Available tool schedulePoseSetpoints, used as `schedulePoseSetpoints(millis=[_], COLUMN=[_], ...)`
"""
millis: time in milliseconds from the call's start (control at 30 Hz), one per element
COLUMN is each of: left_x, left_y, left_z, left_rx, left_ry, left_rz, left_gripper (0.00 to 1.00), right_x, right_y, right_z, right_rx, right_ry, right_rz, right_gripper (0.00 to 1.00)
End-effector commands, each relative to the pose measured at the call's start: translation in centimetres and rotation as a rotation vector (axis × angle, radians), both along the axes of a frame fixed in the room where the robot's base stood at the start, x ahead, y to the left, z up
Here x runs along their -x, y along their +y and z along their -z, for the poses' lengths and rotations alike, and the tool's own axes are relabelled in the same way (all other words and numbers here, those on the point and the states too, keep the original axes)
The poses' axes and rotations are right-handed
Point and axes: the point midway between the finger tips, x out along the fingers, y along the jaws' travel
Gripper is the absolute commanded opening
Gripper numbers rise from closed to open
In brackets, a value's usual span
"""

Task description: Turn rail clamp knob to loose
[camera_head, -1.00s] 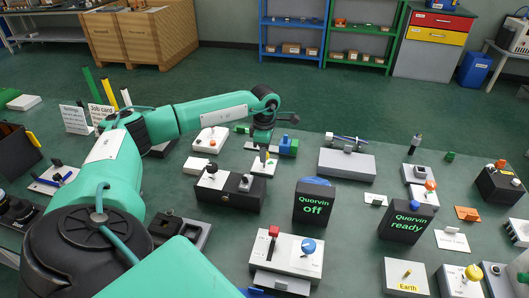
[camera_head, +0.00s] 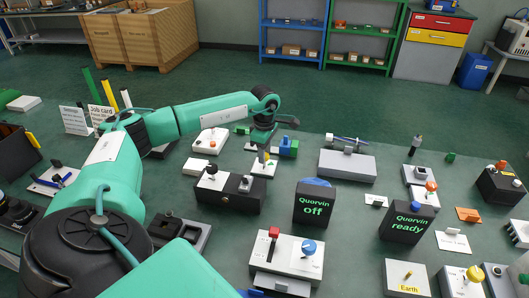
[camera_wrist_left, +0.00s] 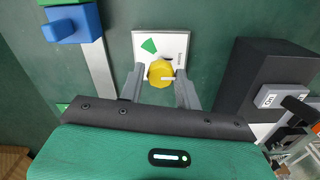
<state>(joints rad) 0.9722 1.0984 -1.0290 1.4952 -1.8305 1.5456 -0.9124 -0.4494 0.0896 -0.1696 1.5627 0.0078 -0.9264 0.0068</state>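The yellow knob (camera_wrist_left: 160,73) sits on a white plate (camera_wrist_left: 174,45) in the left wrist view. A pale pointer line on the knob points right. A green wedge is printed at the plate's upper left. In the head view the plate (camera_head: 258,173) lies behind the black box, with the knob mostly hidden by my gripper. My left gripper (camera_wrist_left: 160,84) points down at the knob, one finger on each side. The fingers look parted with narrow gaps to the knob; firm contact does not show. It also shows in the head view (camera_head: 264,157). My right gripper is not in view.
A blue clamp block (camera_wrist_left: 73,22) on a grey rail (camera_wrist_left: 98,65) stands left of the plate in the wrist view. A black box with switches (camera_head: 228,192) is close to the gripper. A grey unit (camera_head: 347,164) stands to the right. Black display boxes (camera_head: 314,207) stand nearer.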

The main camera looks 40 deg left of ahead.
Motion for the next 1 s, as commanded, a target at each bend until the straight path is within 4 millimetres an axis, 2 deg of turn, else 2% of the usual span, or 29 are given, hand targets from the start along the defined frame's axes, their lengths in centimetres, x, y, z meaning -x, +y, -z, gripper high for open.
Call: schedulePoseSetpoints(millis=[33,100,367,467,567,1000], left_x=[0.0,0.0,0.0,0.0,0.0,0.0], left_y=[0.1,0.0,0.0,0.0,0.0,0.0], left_z=[-0.1,-0.1,0.0,-0.7,-2.0,-11.5], left_rx=[-0.001,0.0,0.0,0.0,0.0,0.001], left_ry=[-0.002,-0.001,0.001,0.0,-0.002,-0.003], left_rz=[-0.001,-0.001,-0.001,-0.001,-0.001,-0.001], left_gripper=[0.44,0.52,0.52,0.52,0.52,0.52], right_x=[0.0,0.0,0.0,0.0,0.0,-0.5], right_y=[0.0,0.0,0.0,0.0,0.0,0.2], right_z=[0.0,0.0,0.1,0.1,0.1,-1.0], right_rx=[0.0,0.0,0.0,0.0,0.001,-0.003], right_ry=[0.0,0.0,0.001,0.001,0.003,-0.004], right_rz=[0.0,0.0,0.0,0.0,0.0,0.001], right_gripper=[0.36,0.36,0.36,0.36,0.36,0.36])
